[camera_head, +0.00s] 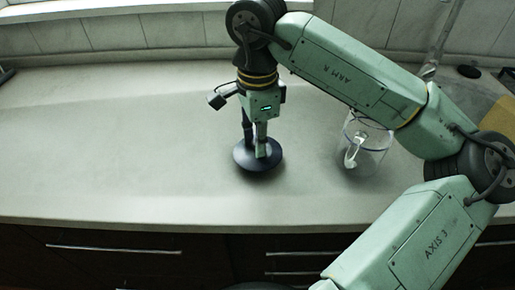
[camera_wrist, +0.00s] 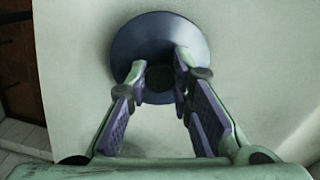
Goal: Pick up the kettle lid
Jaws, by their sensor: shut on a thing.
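The kettle lid (camera_head: 269,168) is a dark blue round disc on the pale counter, left of the glass jug in the head view. In the wrist view the lid (camera_wrist: 190,37) lies below my gripper, with a dark round knob at its middle. My gripper (camera_head: 256,155) points straight down over the lid. Its two fingertips (camera_wrist: 160,72) stand on either side of the knob and are shut on it. I cannot tell whether the lid is clear of the counter. The fingers hide part of the lid and knob.
A clear glass jug (camera_head: 375,158) stands to the right of the lid, under my arm. The counter (camera_head: 110,150) is bare to the left. Its front edge is above dark drawers (camera_head: 130,258). A tiled wall (camera_head: 140,35) is behind.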

